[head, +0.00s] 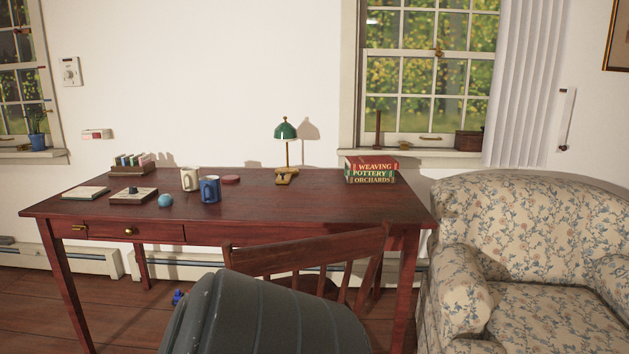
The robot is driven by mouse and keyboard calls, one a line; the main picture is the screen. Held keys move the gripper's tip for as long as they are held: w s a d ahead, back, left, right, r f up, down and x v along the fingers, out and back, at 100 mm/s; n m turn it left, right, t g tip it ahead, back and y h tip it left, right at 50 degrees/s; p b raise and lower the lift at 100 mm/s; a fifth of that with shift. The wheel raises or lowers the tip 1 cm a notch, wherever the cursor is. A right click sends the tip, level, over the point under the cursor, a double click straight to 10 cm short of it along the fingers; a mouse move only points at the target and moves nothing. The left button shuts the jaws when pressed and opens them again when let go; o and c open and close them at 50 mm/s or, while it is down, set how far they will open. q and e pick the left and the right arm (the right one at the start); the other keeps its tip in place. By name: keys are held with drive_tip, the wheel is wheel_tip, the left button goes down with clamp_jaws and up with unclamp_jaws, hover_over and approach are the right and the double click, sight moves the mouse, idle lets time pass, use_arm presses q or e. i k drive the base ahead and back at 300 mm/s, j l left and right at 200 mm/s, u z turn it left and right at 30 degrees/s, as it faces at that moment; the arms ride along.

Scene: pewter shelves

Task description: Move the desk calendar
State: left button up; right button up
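A small pale block on a dark base (133,196), with a dark knob-like piece on top, lies on the left part of the red-brown wooden desk (300,205). It may be the desk calendar, but its print is too small to read. A flat pale pad (85,192) lies to its left, near the desk's left end. A blue-green ball (165,200) sits just to the block's right. Neither of my grippers shows in the head view.
A white mug (190,179), blue mug (210,189), green lamp (286,132), card rack (133,163) and books (370,170) stand on the desk. A chair (300,252) and a dark grey ribbed shape (265,315) block its front. A floral armchair (540,240) stands right. The desk's front middle is clear.

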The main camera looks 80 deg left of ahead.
sight(123, 198)
drive_tip(key=u, duration=3.25)
